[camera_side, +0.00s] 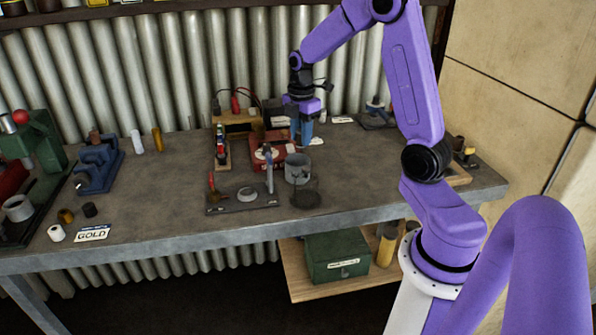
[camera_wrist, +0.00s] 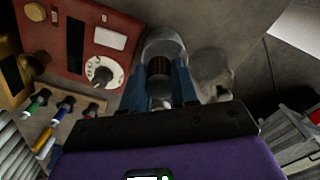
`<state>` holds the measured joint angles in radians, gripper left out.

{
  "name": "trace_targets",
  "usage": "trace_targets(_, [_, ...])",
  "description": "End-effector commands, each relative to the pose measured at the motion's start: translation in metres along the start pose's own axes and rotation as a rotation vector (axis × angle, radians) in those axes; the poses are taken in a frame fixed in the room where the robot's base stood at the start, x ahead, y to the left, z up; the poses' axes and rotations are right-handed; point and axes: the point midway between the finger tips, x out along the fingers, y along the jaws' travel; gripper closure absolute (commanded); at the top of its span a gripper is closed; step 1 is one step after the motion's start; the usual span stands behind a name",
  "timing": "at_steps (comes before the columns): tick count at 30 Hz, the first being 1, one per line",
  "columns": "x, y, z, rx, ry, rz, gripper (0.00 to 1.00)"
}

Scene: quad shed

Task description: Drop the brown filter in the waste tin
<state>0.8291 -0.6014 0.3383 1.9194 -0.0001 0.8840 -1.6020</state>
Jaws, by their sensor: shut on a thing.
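My gripper (camera_wrist: 162,68) has its blue fingers closed on the brown filter (camera_wrist: 158,66), a small dark brown cylinder, in the wrist view. In the side view my gripper (camera_side: 302,142) points down over the bench, just behind and above the grey open tin (camera_side: 297,170). This tin looks like the waste tin; its pale round rim (camera_wrist: 165,36) shows beyond the fingertips in the wrist view. The filter overlaps the tin there, and I cannot tell its height over it. The filter is not clearly seen in the side view.
A red box with a dial (camera_wrist: 103,70) stands close beside the fingers. A dark mesh-like round thing (camera_side: 306,196) is in front of the tin. A dark plate (camera_side: 225,206) with a post (camera_side: 269,175) is to its left. The bench's left middle (camera_side: 160,190) is clear.

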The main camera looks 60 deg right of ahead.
Motion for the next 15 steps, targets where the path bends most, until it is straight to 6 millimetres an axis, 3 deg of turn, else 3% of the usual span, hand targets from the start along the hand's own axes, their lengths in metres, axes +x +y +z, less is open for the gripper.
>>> trace_targets(7, [0.0006, 0.0000, -0.0001, 0.000, 0.000, 0.000, 1.00])
trace_targets(8, [0.0006, 0.0000, -0.0001, 0.000, 0.000, 0.000, 0.65])
trace_targets(10, [0.0005, -0.0001, -0.0001, 0.000, 0.000, 0.000, 0.42])
trace_targets(15, [0.0005, -0.0001, -0.0001, 0.000, 0.000, 0.000, 0.42])
